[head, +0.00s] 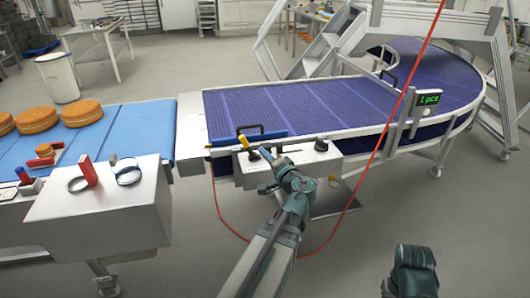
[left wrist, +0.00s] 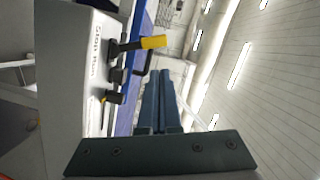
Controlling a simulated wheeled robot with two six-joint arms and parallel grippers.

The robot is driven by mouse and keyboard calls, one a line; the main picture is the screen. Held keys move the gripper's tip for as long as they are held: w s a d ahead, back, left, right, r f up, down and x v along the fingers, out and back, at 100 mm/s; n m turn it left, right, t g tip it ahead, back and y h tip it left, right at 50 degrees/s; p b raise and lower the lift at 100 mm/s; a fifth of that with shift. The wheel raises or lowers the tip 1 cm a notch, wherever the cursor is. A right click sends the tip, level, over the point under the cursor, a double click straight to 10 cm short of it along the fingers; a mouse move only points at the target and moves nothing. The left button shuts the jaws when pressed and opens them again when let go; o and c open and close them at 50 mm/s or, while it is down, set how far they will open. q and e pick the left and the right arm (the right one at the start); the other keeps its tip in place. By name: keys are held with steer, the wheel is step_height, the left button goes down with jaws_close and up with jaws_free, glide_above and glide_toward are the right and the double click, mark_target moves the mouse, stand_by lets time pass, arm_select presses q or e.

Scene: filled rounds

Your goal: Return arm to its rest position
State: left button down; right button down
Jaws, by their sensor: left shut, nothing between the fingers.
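My left gripper (head: 266,153) is shut and empty. It is in front of the grey control box (head: 310,158) at the near edge of the purple conveyor. In the left wrist view its two fingers (left wrist: 160,76) lie together, with nothing between them. A yellow-tipped lever (left wrist: 153,42) on the box shows just beyond and to the left of the fingers; the lever also shows in the head view (head: 243,141). I cannot tell the exact gap between fingers and lever. A part of my right arm (head: 412,270) shows at lower right; its gripper is out of view.
The purple conveyor (head: 300,105) curves away to the right, with a counter display (head: 428,99) reading "1 pcs". A blue belt (head: 125,130) at left carries round orange-brown cakes (head: 38,119). A red cable (head: 385,130) hangs across the view. Open floor lies at lower right.

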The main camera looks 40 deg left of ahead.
stand_by(0.3)
arm_select(q)
steer(key=s+d+f+g+h+p, duration=0.25)
steer(key=d+f+h, duration=0.2)
steer(key=d, duration=0.45)
steer(key=s+d+f+g+h+p, duration=0.1)
steer(key=s+d+f+h+p, duration=0.3)
steer(key=d, duration=0.6)
steer(key=s+d+f+g+h, duration=0.1)
steer(key=s+d, duration=0.2)
steer(key=d, duration=0.3)
steer(key=s+d+f+m+g+h+p, duration=0.1)
steer(key=s+d+g+h, duration=0.1)
steer(key=d, duration=0.4)
steer(key=s+d+f+m+g+h, duration=0.1)
steer(key=s+d+h, duration=0.1)
steer(key=d, duration=0.5)
steer(key=shift+s+f, duration=0.3)
steer(key=shift+s, duration=0.5)
steer(key=shift+d+g+h, duration=0.1)
steer(key=shift+g+h, duration=0.15)
